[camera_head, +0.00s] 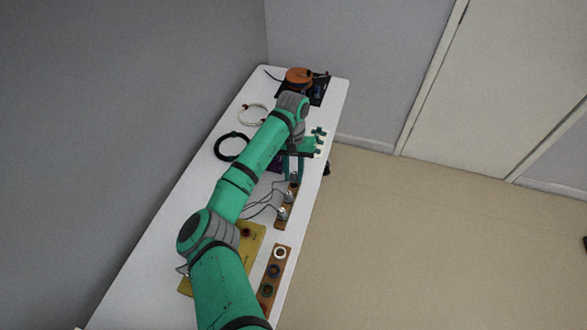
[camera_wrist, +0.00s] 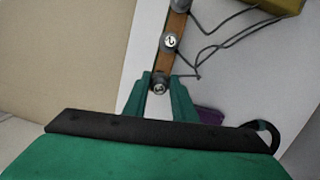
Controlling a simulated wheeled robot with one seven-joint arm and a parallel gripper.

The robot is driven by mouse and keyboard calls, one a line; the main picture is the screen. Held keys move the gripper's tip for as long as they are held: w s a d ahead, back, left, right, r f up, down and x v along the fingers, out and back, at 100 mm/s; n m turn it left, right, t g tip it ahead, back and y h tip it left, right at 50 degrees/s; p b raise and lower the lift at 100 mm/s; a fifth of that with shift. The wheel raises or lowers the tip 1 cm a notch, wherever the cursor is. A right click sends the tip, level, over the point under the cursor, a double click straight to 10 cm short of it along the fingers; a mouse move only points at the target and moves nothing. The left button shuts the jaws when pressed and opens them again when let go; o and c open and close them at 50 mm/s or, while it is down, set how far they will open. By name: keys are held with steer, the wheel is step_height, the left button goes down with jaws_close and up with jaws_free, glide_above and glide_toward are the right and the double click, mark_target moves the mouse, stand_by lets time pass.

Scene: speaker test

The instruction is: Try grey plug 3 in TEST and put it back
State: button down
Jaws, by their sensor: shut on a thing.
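My gripper (camera_wrist: 160,88) is shut on a grey plug, grey plug 3 (camera_wrist: 160,87), at the near end of a brown wooden strip (camera_wrist: 161,66) in the wrist view. I cannot tell whether this plug is seated in the strip or slightly raised. Another grey plug (camera_wrist: 170,41) stands farther along the strip, and a third one (camera_wrist: 180,5) is at the picture's top edge. Grey leads run from the plugs. In the head view the strip (camera_head: 285,204) lies near the table's right edge. A yellow board (camera_head: 253,243) is partly hidden by my arm; no TEST label is readable.
A second wooden strip (camera_head: 268,291) with coloured rings lies at the front. A black cable coil (camera_head: 220,151), a white coil (camera_head: 243,112) and a black device with an orange reel (camera_head: 299,75) are farther back on the white table (camera_head: 160,235). A purple thing (camera_wrist: 211,116) is beside my gripper.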

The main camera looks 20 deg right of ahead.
mark_target(294, 174)
steer(key=shift+f, duration=0.4)
stand_by(0.8)
steer(key=shift+s+d, duration=0.15)
steer(key=shift+d, duration=0.05)
steer(key=shift+a, duration=0.1)
steer(key=shift+a, duration=0.1)
stand_by(0.6)
steer(key=shift+f, duration=0.85)
steer(key=c, duration=1.4)
jaws_free()
steer(key=shift+r, duration=3.75)
